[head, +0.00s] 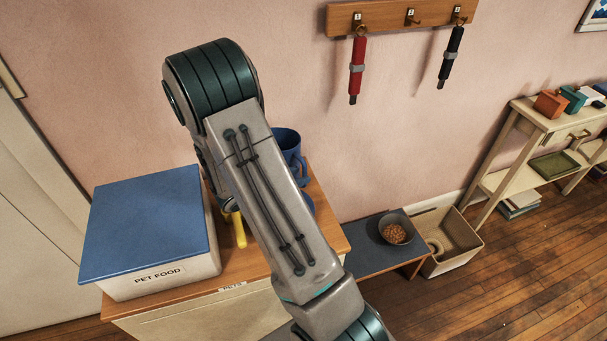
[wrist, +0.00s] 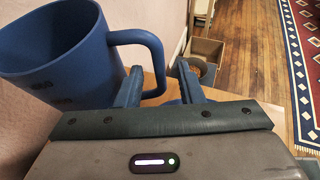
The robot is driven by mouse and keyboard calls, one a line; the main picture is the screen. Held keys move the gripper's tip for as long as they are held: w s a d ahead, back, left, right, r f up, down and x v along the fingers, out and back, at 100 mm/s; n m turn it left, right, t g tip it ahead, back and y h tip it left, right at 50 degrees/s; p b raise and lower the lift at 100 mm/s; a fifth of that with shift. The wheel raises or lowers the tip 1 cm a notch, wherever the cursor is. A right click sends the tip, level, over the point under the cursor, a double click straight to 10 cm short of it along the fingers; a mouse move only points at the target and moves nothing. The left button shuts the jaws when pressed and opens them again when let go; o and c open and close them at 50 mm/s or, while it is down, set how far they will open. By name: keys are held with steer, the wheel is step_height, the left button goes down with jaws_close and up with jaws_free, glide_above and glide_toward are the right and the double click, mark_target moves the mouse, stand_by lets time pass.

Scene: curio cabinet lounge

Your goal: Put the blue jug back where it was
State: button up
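The blue jug (head: 287,142) stands upright by the wall over the wooden cabinet top (head: 325,232), partly hidden behind my arm. In the wrist view the jug (wrist: 62,48) fills the upper left, tilted in the picture, with its handle (wrist: 157,62) toward my fingers. My gripper (wrist: 160,86) is open. Its left finger shows at the handle's loop and its right finger on the outer side, with a gap to the handle's bar. The head view hides my gripper behind my arm. The jug's base and what it rests on are hidden.
A blue-lidded pet food box (head: 150,225) stands left on the cabinet. A yellow object (head: 239,230) and another blue piece (head: 308,204) show beside my arm. Two leashes, red (head: 356,68) and black (head: 452,55), hang above. A bowl (head: 396,230) stands on a low bench at right.

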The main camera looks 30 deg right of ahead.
steer(key=v, duration=0.9)
steer(key=s+a+r+m+g+y, duration=0.25)
steer(key=s+r+m+y, duration=0.4)
steer(key=s+m, duration=0.45)
steer(key=s+a+r+m+t+y, duration=0.3)
steer(key=s+a+r+m+y, duration=0.2)
steer(key=a+r+m+y, duration=0.1)
steer(key=shift+s+a+m+t+y, duration=0.2)
steer(key=shift+a+m+t+y, duration=0.2)
steer(key=shift+a+m, duration=0.7)
steer(key=shift+d+r+m, duration=0.1)
steer(key=shift+d+m, duration=0.2)
steer(key=shift+d, duration=0.05)
